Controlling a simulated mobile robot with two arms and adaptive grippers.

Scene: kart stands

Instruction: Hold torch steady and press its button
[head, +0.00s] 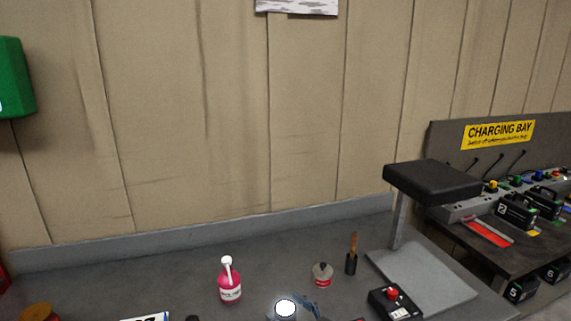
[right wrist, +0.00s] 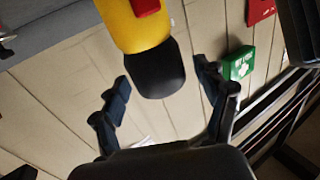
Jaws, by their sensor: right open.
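A yellow torch (right wrist: 133,25) with a black end (right wrist: 155,70) and a red button (right wrist: 147,6) shows at the top of the right wrist view. My right gripper (right wrist: 163,76) is open, its two dark fingers apart on either side of the black end. No contact with the torch is clear. In the head view a bright white round face (head: 285,307), probably the torch's lens, is at the bottom edge. Blue-grey fingers of my right gripper (head: 308,303) show just right of it. What supports the torch is hidden. My left gripper is not in view.
On the grey bench stand a pink bottle (head: 230,284), a small tin (head: 322,275), a brush in a dark holder (head: 351,262) and a black box with a red button (head: 393,300). A black-topped lamp-like stand (head: 433,180) rises at right. The bench behind the bottle is clear.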

